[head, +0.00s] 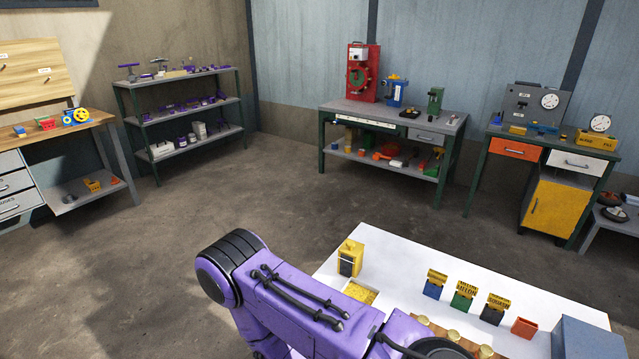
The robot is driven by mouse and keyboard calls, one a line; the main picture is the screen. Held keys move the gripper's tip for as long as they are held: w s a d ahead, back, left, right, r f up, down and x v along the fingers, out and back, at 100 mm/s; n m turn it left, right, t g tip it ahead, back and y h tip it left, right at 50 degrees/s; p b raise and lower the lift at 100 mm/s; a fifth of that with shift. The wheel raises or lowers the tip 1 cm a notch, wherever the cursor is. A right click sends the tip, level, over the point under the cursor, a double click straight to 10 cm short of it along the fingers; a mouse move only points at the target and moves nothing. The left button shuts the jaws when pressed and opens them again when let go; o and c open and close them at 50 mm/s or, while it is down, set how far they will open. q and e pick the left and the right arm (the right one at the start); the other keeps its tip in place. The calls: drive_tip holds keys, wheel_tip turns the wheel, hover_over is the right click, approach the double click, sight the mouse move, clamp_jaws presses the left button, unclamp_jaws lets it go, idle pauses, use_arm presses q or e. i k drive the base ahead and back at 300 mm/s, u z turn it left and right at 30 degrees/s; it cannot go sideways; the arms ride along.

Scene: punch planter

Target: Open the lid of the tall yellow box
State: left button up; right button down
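A tall yellow box (350,257) with a dark front panel stands upright near the far left corner of the white table (408,252). Its top looks closed, though it is too small to be sure. My purple arm crosses the bottom middle of the view, in front of the table's near left part. The arm bends at a dark joint on the left and runs right, past the near side of the box and apart from it in the picture. Neither of my grippers is in view.
A shallow yellow tray (360,292) lies just in front of the box. Blue (433,289), green (461,300) and black (492,314) bins with yellow labels stand right of it, then an orange bin (524,327) and a grey-blue case (588,339). White tabletop is clear between box and bins.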

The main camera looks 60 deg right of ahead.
sight(353, 249)
drive_tip(key=i, duration=0.4)
drive_tip(key=z, duration=0.8)
